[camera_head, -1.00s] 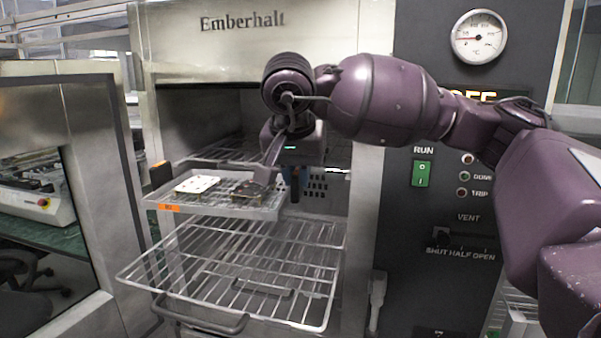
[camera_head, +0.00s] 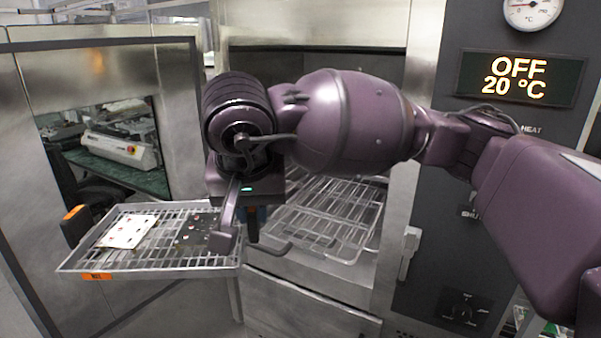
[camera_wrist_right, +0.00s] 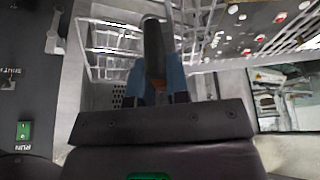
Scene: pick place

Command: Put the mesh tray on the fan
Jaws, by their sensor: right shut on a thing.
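The mesh tray (camera_head: 165,262) is a shallow metal wire tray with an orange tag on its front rim. It hangs in the air in front of the oven, at lower left in the head view. It carries a white card-like board and a dark board with small parts. My right gripper (camera_head: 253,218) is shut on the tray's dark handle at its right end. In the right wrist view the blue fingers (camera_wrist_right: 157,80) close around this handle, and part of the mesh shows at upper right. I cannot make out a fan. My left gripper is out of view.
The open oven with its wire rack (camera_head: 325,215) stands behind and right of the tray. A control panel with an OFF 20 °C display (camera_head: 515,77) is at right.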

